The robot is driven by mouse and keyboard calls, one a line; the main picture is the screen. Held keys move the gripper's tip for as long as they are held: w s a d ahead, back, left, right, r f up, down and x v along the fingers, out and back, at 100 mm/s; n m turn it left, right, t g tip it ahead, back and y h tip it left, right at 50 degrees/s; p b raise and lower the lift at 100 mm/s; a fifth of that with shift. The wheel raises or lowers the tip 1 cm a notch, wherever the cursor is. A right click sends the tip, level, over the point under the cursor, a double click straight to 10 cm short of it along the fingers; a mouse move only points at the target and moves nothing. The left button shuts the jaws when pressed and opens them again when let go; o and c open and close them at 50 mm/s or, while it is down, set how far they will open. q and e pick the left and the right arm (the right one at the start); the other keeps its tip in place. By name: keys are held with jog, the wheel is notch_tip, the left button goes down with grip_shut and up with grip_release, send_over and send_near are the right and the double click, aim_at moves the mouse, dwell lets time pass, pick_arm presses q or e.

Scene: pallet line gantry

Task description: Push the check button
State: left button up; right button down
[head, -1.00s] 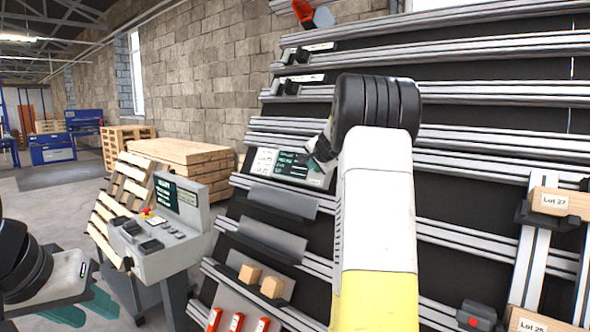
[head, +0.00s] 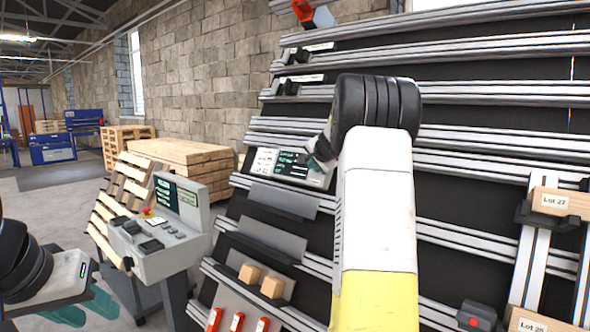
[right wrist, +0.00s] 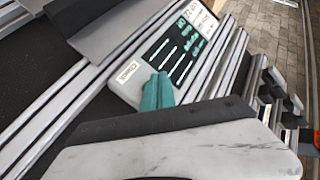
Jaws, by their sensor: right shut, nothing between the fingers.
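A white panel (head: 265,160) with a dark screen and small labels is mounted on the sloping rail rack. In the right wrist view the panel (right wrist: 128,88) shows a framed label (right wrist: 131,71) at its near end, its lettering too blurred to read surely. My right gripper (head: 320,152) is at the panel's right end. Its teal fingers (right wrist: 158,92) are shut and empty, covering part of the panel's edge; I cannot tell whether they touch it. No check button can be made out clearly. My left gripper (head: 88,306) is low at the left, fingers apart and empty.
A grey console (head: 165,255) with a screen, dark keys and a red knob stands left of the rack. Grey shelves (head: 270,238), small wooden blocks (head: 271,287) and red-orange items (head: 237,322) are below the panel. Lot 27 block (head: 552,201) is at right.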

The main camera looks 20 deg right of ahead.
jog(key=shift+d, duration=0.1)
jog(key=shift+w+d+f, duration=0.15)
jog(key=shift+w+d, duration=0.05)
dwell(0.4)
jog(key=shift+w+d+f, duration=0.2)
jog(key=shift+d+f, duration=0.05)
jog(key=shift+d, duration=0.2)
dwell(0.6)
dwell(0.3)
jog(key=shift+s+a+r, duration=0.4)
jog(key=shift+a, duration=0.3)
jog(key=shift+s+a+r, duration=0.4)
jog(key=shift+a, duration=0.25)
jog(key=shift+s+a+r, duration=0.35)
jog(key=shift+a+r, duration=0.05)
jog(key=shift+a, duration=0.25)
jog(key=shift+s+a+r, duration=0.4)
jog(key=shift+a, duration=0.25)
